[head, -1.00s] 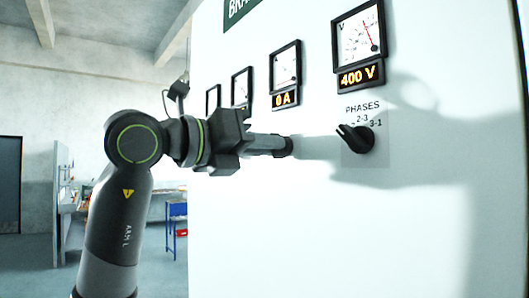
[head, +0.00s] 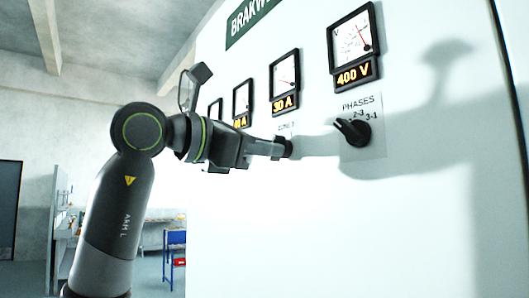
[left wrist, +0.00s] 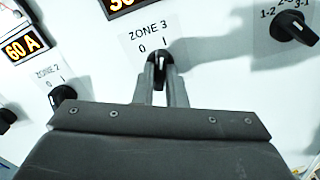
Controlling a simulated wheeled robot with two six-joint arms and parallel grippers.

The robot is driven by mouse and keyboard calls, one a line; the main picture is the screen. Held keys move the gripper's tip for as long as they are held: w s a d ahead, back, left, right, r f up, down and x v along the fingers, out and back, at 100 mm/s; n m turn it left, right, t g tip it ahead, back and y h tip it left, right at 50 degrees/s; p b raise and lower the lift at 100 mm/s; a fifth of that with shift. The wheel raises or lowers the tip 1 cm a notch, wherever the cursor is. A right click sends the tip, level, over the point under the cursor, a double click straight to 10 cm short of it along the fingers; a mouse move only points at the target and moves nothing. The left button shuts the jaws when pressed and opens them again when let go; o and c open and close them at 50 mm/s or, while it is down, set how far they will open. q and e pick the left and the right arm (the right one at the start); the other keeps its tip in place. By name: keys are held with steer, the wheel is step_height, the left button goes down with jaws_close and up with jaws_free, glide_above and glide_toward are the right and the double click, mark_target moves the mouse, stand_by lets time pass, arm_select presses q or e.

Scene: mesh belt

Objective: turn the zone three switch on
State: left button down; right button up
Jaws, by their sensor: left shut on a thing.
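The zone three switch is a black rotary knob (left wrist: 160,69) under the label "ZONE 3" with marks 0 and I on the white panel. Its pointer appears turned toward the I. My left gripper (left wrist: 161,88) is shut on this knob, with one finger on each side. In the head view my left gripper (head: 277,149) reaches the panel from the left, and the knob (head: 287,147) shows at its fingertips. The meter above the knob (head: 284,83) reads 30 A. My right gripper is not in view.
The phases selector (head: 352,132) sits to the right, below the 400 V meter (head: 354,45). The zone two switch (left wrist: 63,98) is to the left in the left wrist view, with a 60 A display (left wrist: 24,45) above it. A blue trolley (head: 174,258) stands in the background.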

arm_select(q)
steer(key=shift+m, duration=0.7)
steer(key=c, duration=1.5)
jaws_free()
steer(key=b+v, duration=0.7)
steer(key=v, duration=1)
steer(key=shift+s+a+r, duration=0.1)
steer(key=shift+s+a, duration=0.05)
